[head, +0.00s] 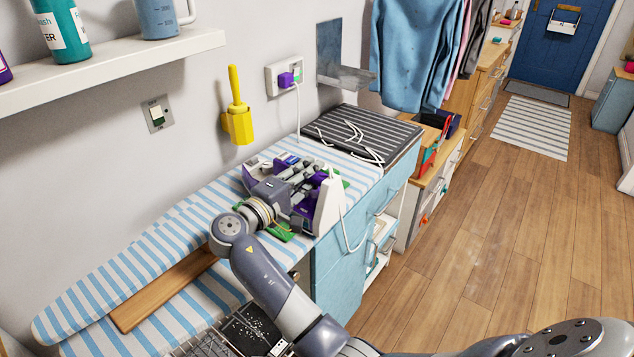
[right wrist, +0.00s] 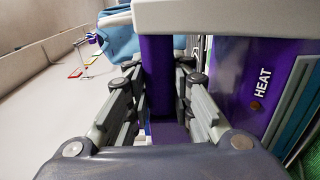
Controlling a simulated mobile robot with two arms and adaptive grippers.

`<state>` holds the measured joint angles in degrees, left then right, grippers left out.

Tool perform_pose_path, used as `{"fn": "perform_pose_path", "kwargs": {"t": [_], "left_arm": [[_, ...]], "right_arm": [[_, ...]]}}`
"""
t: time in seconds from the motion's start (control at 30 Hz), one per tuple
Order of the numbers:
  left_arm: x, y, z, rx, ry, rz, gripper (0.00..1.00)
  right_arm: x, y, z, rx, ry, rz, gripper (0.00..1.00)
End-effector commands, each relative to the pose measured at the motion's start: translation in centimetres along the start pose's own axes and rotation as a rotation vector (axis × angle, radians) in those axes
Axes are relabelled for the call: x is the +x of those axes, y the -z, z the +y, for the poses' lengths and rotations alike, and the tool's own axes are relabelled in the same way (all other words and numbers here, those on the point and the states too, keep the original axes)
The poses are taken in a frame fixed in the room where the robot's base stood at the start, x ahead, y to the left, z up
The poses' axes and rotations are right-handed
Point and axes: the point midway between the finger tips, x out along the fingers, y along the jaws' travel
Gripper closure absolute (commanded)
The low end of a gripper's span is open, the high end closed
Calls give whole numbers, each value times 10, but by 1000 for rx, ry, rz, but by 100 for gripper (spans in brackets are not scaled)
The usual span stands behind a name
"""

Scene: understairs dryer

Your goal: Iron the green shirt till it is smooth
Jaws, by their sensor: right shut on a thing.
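My right gripper (head: 305,178) is over the striped ironing board (head: 165,245), shut on the purple handle of the purple-and-white iron (head: 325,208). In the right wrist view the purple handle (right wrist: 158,75) stands between the fingers, beside a purple panel marked HEAT. Small patches of the green shirt (head: 280,233) show at the iron's near side, and green cloth (right wrist: 307,150) shows at the wrist view's right edge. The rest of the shirt is hidden by my gripper and the iron, so its smoothness cannot be told. My left gripper is not in view.
A white cord (head: 346,225) hangs from the iron. A dark ribbed mat (head: 365,130) lies at the board's far end, with cord across it. A yellow holder (head: 238,125) and a socket (head: 288,77) are on the wall.

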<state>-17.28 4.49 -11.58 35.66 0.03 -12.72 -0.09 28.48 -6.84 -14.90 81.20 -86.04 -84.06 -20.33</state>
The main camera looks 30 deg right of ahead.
Motion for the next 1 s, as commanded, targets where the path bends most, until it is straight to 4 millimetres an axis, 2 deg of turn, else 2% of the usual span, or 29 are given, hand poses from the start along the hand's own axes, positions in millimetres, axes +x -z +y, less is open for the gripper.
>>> {"fn": "perform_pose_path", "kwargs": {"t": [0.03,0.2,0.57,0.8,1.0], "left_arm": [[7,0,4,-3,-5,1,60],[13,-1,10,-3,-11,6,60],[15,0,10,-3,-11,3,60],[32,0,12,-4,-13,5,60],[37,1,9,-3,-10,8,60]], "right_arm": [[0,6,0,8,-5,1,100],[0,17,0,6,-4,1,100],[0,20,1,7,-4,2,100],[0,37,-2,8,-4,2,100],[-1,47,0,8,-4,2,100]]}}
